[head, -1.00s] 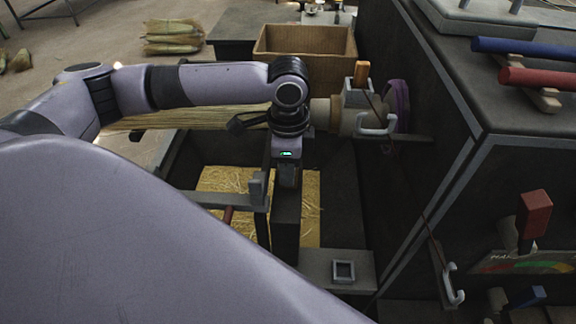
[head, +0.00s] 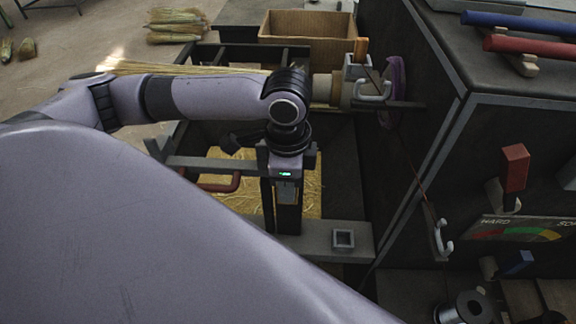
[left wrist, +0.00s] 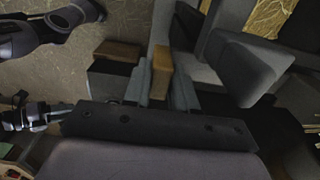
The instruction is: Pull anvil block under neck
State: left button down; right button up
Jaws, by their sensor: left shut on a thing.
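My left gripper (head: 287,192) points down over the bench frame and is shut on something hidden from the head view. In the left wrist view a wooden piece (left wrist: 163,64) shows between its two grey fingers, seemingly a part of the anvil block; the block's full shape is hidden. The broom (head: 180,68) lies across behind my left arm. Its neck (head: 322,88) points right into a grey clamp (head: 357,70) with an orange handle, behind and to the right of the gripper. My right gripper cannot be made out.
A grey bar with a red handle (head: 222,186) lies left of the gripper. A plate with a square socket (head: 343,238) is at front right. A dark cabinet (head: 440,170) with a red lever (head: 515,168) bounds the right. A cardboard box (head: 308,27) stands behind.

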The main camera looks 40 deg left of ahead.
pick_arm(q)
jog(key=shift+s+d, duration=0.2)
jog(key=c, duration=1)
grip_release()
jog(key=shift+r, duration=0.3)
notch_tip(320, 180, up, 7)
jog(key=shift+f, duration=0.2)
jog(key=shift+s, duration=0.1)
